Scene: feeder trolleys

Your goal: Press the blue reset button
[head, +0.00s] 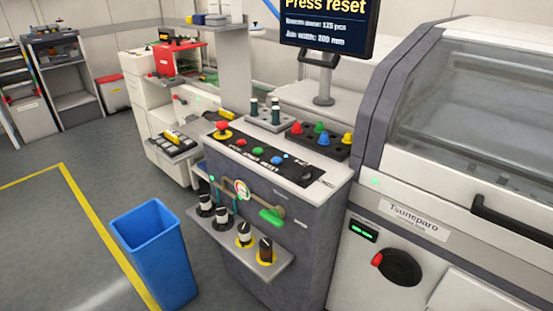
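The blue button (276,160) sits on a black control panel (303,178) on top of a grey and white console. It is at the right of a row with a green button (257,151) and a red button (241,142). A larger red mushroom knob (221,128) on a yellow base is at the panel's left end. The buttons look uncovered. Whether the blue one is pressed in is too small to tell. A screen (330,28) above reads "Press reset". Neither of my grippers shows in the head view.
A dark tray with coloured cones (347,139) stands behind the panel. A blue bin (160,255) stands at front left. A large machine (440,215) borders the right.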

